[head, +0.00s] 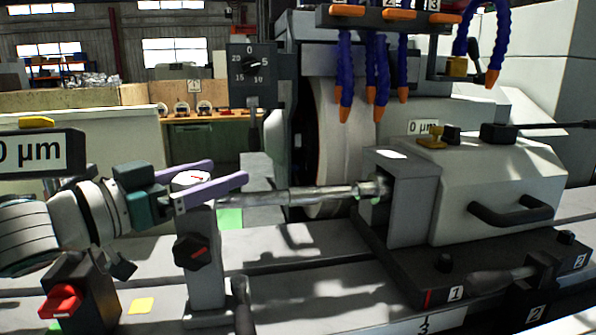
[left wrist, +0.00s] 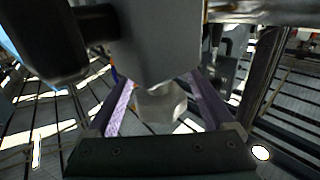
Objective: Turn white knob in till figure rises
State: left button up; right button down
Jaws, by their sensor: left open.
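The white knob (head: 192,177) with a red mark sits on top of a grey post (head: 203,262) in the head view. My left gripper (head: 228,171) has two purple fingers and is open, one finger on each side of the knob. In the left wrist view the pale knob (left wrist: 160,103) lies between the fingers, apparently with gaps beside it. A sign reading "0 µm" (head: 32,152) stands at the left, cut by the picture edge. A smaller "0 µm" label (head: 423,127) is above the grey housing. My right gripper is not in view.
A shiny cylindrical workpiece (head: 310,195) runs right from behind the gripper to the grey housing (head: 495,185). A red switch (head: 62,301) is at lower left. Blue hoses (head: 377,70) hang above.

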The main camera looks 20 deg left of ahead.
aim_at(175, 187)
pick_arm(q)
jog(key=v, duration=1)
